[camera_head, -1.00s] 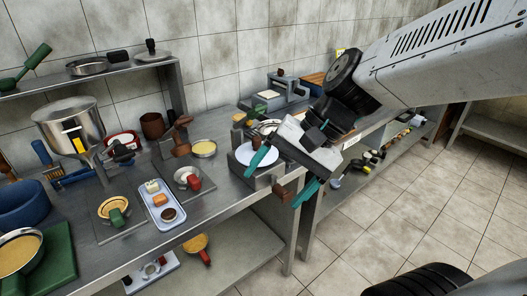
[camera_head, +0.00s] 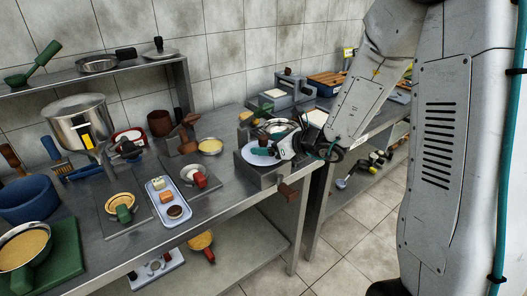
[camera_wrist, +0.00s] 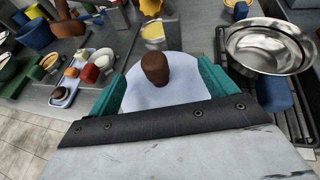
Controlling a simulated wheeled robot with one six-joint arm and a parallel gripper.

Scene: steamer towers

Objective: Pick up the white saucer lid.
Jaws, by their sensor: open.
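The white saucer lid (camera_wrist: 150,97) is a pale round disc with a brown knob (camera_wrist: 155,69) standing up near its middle in the wrist view. In the head view the lid (camera_head: 256,158) lies on a grey metal block, partly covered by my gripper (camera_head: 275,149). My gripper (camera_wrist: 160,82) is open, with one teal finger on each side of the knob and clear space between finger and knob. Its fingers overlap the left and right sides of the disc. I cannot tell how high the fingertips are above the disc.
A yellow-filled dish (camera_head: 210,146) and a blue tray (camera_head: 176,222) of small items sit to the left. A brown handle (camera_head: 288,191) projects from the block at the table's front edge.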

